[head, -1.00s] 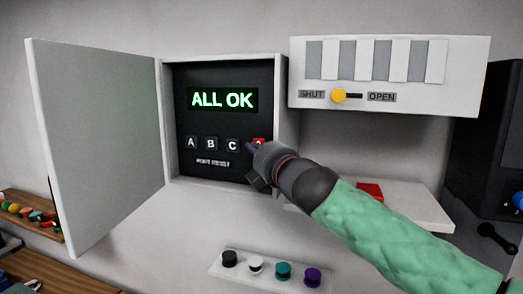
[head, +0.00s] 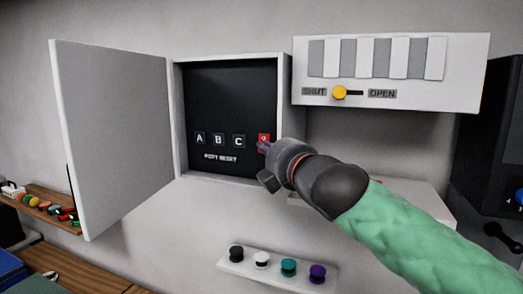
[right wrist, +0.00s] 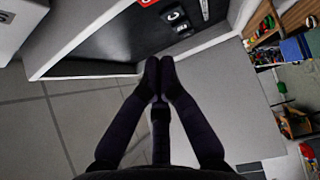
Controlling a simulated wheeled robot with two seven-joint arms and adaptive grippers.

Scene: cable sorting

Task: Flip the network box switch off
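The network box (head: 230,95) is on the wall with its white door (head: 115,135) swung open to the left. My left gripper is out of view.
A white vent box (head: 390,72) with a yellow slider (head: 340,92) between SHUT and OPEN hangs at the upper right. A white shelf (head: 420,200) is behind my right arm. Below is a strip (head: 275,271) with several coloured knobs.

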